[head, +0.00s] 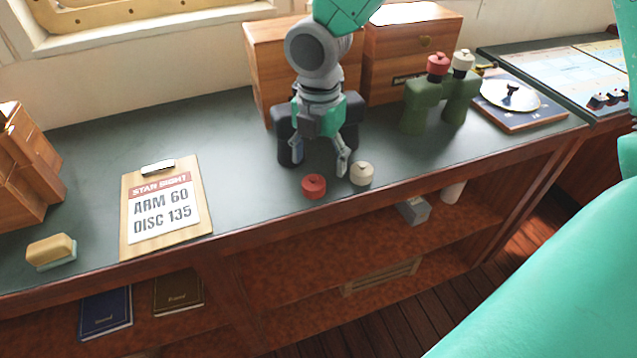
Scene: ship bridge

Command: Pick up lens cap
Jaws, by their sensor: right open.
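A red lens cap (314,187) with a small knob lies on the dark counter top near its front edge. A cream lens cap (362,174) lies just to its right. My right gripper (320,163) points down above and behind the caps, its two fingers spread and empty. The red cap appears just in front of the fingertips, and the cream cap is close to the right finger. Dark binoculars (285,138) stand behind the gripper, partly hidden by it. Green binoculars (413,105) stand to the right with a red cap and a cream cap on top. My left gripper is not seen.
A clipboard (137,235) reading "STAR SIGHT, ARM 60, DISC 135" lies left of the caps. A sponge-like block (50,250) is at far left. Wooden boxes (405,55) stand against the wall. An instrument on a board (515,97) sits at right. Shelves lie below the counter.

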